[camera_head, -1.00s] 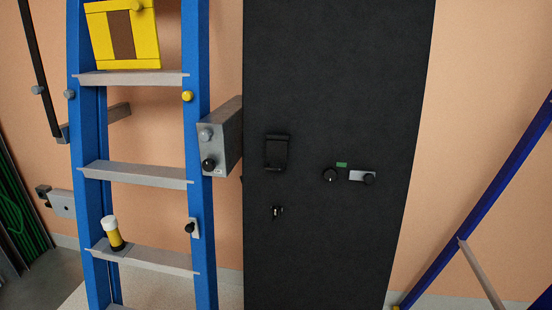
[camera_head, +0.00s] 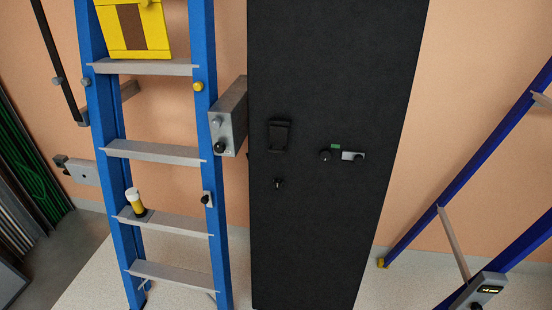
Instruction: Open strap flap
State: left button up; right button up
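No part is plainly marked as the strap flap. A small black flap-like cover (camera_head: 279,136) sits on the tall black panel (camera_head: 335,60) and looks closed. A yellow square piece (camera_head: 159,30) with a brown strip (camera_head: 131,27) down its middle is on the upper part of the blue ladder (camera_head: 204,50); its top is cut off by the frame edge. I cannot tell which of these is the strap flap. Neither of my grippers is in view.
A grey box (camera_head: 230,115) with knobs juts out beside the ladder. A yellow, white-topped cylinder (camera_head: 136,203) stands on a rung. A second blue ladder (camera_head: 480,165) leans at right; a grey device (camera_head: 486,290) is low there. Pale floor (camera_head: 190,292) shows below.

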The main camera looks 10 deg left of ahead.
aim_at(278, 135)
jog(key=z, duration=0.4)
jog(key=k, duration=0.2)
jog(key=u, duration=1.5)
jog(key=i, duration=0.75)
jog(key=z, duration=0.05)
